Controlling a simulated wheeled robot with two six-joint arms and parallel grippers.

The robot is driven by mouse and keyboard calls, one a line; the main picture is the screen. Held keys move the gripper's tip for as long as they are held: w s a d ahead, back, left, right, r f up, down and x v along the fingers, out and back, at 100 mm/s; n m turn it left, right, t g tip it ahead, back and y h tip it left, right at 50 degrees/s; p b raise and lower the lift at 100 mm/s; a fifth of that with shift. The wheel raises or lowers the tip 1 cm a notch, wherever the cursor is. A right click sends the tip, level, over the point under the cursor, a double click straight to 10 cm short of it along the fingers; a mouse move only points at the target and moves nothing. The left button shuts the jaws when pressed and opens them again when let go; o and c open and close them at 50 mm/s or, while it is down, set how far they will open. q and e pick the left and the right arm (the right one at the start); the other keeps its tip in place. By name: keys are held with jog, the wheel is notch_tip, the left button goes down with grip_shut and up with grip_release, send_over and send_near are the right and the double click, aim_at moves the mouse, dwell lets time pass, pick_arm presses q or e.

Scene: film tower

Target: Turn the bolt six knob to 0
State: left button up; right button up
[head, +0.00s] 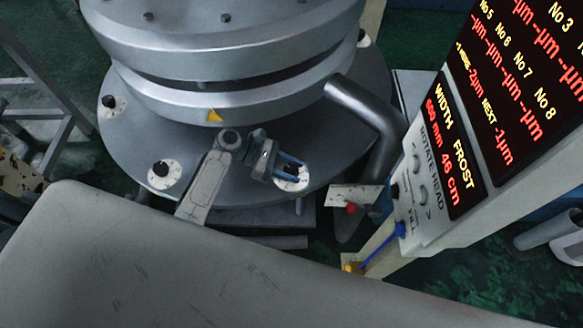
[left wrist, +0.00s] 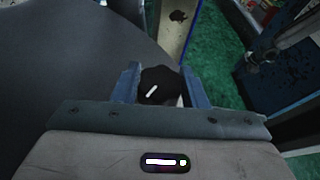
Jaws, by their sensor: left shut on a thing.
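A black bolt knob (left wrist: 160,84) with a white pointer line sits between the blue fingers of my left gripper (left wrist: 165,88) in the left wrist view. The pointer slants up to the right there. In the head view my left gripper (head: 292,172) is at a white dial (head: 291,181) on the front right of the grey round flange, shut on its knob. The fingers hide most of that knob and part of the dial. Its number label cannot be read. My right gripper is not in view.
Other knobs with white dials sit at the flange's front left (head: 163,173) and left (head: 113,104). A bent grey pipe (head: 370,115) rises close right of the gripper. A control panel with red readouts (head: 455,150) stands at the right.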

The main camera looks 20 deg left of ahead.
pick_arm(q)
jog(key=shift+f, duration=0.1)
dwell(0.4)
jog(key=o, duration=1)
